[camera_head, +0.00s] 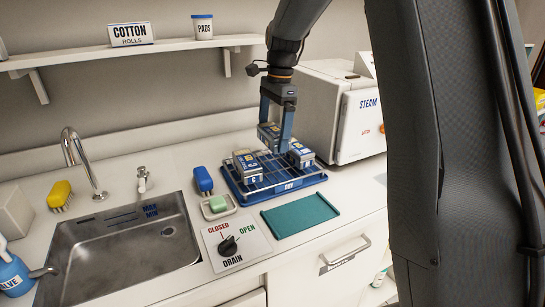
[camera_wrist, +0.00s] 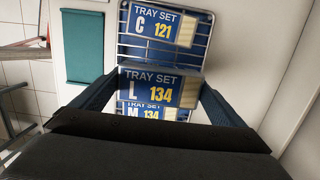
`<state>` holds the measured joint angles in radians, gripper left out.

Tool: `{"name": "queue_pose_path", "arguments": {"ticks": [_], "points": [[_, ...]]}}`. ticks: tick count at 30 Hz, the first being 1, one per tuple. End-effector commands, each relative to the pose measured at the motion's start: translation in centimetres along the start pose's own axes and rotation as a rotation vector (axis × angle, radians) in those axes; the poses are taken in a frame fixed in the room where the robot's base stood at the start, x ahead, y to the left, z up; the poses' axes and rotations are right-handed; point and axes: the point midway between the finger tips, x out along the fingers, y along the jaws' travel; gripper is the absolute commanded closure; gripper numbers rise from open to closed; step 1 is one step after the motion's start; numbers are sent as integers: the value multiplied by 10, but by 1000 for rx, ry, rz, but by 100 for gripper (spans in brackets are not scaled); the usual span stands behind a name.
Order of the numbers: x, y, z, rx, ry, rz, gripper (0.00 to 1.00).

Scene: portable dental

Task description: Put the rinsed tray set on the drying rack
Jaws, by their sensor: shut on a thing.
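The tray set C 121 (camera_wrist: 160,24) stands at the rack's left (camera_head: 248,166). The tray set M (camera_wrist: 150,110) is partly hidden behind the held set in the wrist view; a set stands at the rack's right (camera_head: 301,154). Contact between the held set and the rack cannot be told.
A steam unit (camera_head: 335,115) stands close behind and right of the rack. A teal mat (camera_head: 299,214) lies in front. A blue brush (camera_head: 203,180), a soap dish (camera_head: 219,208), a drain dial (camera_head: 229,245) and the sink (camera_head: 125,250) are to the left.

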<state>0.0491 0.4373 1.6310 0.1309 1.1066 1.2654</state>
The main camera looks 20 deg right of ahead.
Motion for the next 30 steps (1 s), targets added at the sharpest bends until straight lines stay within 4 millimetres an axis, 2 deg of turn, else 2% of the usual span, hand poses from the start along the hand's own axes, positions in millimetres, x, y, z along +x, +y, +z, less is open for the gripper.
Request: {"name": "queue_pose_path", "arguments": {"ticks": [3, 11, 16, 28, 29, 30], "points": [[18, 1, -2, 0, 0, 1, 41], [38, 0, -4, -1, 0, 0, 41], [61, 1, -7, 0, 0, 1, 41], [68, 0, -8, -1, 0, -1, 41], [68, 0, -8, -1, 0, -1, 3], [68, 0, -8, -1, 0, -1, 0]]}}
